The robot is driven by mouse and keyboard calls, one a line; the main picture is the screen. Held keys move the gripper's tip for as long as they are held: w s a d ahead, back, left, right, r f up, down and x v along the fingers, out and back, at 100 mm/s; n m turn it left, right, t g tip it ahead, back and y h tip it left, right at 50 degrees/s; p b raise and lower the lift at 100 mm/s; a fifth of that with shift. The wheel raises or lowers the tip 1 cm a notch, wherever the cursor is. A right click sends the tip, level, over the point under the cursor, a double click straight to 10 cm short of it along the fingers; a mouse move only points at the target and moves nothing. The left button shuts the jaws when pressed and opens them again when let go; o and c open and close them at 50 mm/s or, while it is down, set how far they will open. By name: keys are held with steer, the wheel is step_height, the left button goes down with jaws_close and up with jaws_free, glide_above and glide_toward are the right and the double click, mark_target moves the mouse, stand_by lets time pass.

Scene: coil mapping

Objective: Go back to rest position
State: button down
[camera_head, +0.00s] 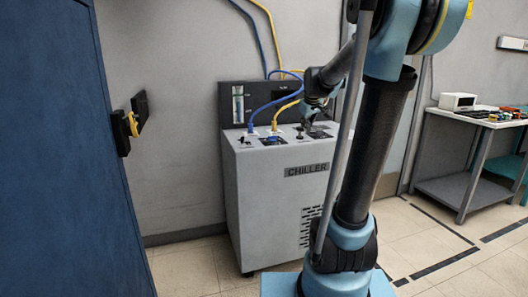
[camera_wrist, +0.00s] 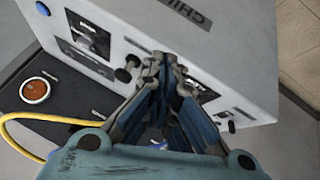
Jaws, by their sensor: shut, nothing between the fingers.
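My gripper (camera_wrist: 160,62) is shut and empty in the wrist view, its fingertips together over the top of the chiller (camera_wrist: 150,22). In the head view my gripper (camera_head: 308,122) is small and partly hidden near the chiller's top right. The chiller (camera_head: 275,200) is a grey cabinet labelled CHILLER with a dark back panel. A black knob (camera_wrist: 128,70) stands left of my fingertips in the wrist view. Whether the fingers touch the chiller top cannot be told. My blue arm covers the chiller's right side in the head view.
Blue and yellow hoses (camera_head: 268,35) run up the wall from the chiller. A dark blue cabinet (camera_head: 65,160) with a black and yellow handle stands at left. A workbench (camera_head: 450,112) with a white box (camera_head: 457,101) is at right. Some tiled floor is open in front.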

steer(key=s+f+m+g, duration=0.1)
steer(key=s+f, duration=0.5)
steer(key=s, duration=0.6)
steer(key=s+f+m+g, duration=0.2)
steer(key=s+f, duration=0.5)
steer(key=s, duration=0.6)
steer(key=s+f+m+g, duration=0.1)
steer(key=s+f+m, duration=0.2)
steer(key=s+f, duration=0.4)
steer(key=s, duration=0.5)
steer(key=shift+s+d+g, duration=0.15)
steer(key=shift+s+g, duration=0.05)
steer(key=shift+g, duration=0.2)
steer(key=shift+f, duration=0.1)
steer(key=shift+w+f, duration=0.2)
steer(key=shift+w, duration=0.25)
